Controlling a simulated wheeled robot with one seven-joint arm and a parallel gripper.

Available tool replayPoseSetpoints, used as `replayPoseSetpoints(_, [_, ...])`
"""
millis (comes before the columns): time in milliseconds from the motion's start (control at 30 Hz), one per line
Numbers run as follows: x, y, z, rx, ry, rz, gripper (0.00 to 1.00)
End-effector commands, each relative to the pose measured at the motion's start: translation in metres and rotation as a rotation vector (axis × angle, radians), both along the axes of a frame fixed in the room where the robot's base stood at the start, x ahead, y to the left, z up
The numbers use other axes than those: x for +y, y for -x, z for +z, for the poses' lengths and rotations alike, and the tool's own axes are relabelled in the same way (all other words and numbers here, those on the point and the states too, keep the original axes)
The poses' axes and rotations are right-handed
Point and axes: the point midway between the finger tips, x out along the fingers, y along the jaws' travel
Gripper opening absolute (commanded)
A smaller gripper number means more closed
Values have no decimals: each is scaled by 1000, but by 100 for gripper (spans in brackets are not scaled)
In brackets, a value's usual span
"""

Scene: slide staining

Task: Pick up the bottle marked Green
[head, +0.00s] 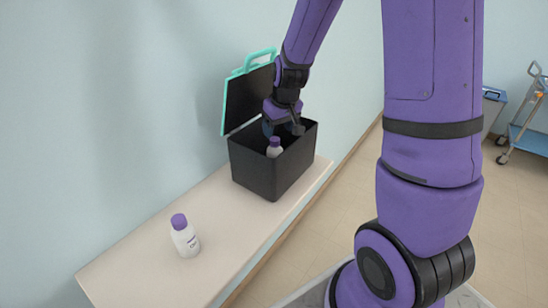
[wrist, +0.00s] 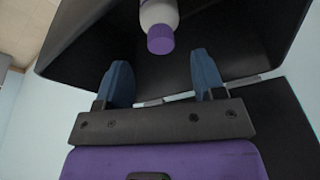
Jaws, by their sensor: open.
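A white bottle with a purple cap (head: 274,151) stands inside the black box; its lower part is hidden by the box wall. It also shows at the top of the wrist view (wrist: 158,14), with its cap toward my gripper. My gripper (wrist: 162,72) is open and empty, its two blue fingers apart, with the bottle ahead of the gap and not between them. In the head view my gripper is partly hidden at the box opening. A second white bottle with a purple cap (head: 185,237) stands upright on the shelf. I cannot read which bottle is marked Green.
The black box (head: 257,172) stands on the pale shelf (head: 133,252) against the wall. Its lid (head: 246,99), with a teal rim and handle, is open toward the wall. The shelf between box and second bottle is clear. A trolley (head: 530,137) stands far right.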

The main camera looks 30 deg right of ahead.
Motion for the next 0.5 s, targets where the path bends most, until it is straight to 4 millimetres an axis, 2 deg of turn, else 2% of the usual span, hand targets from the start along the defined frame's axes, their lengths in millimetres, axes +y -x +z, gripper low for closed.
replayPoseSetpoints(267, [0,-5,-16,2,-1,-1,63])
replayPoseSetpoints(500, [1,-15,-45,3,-1,0,63])
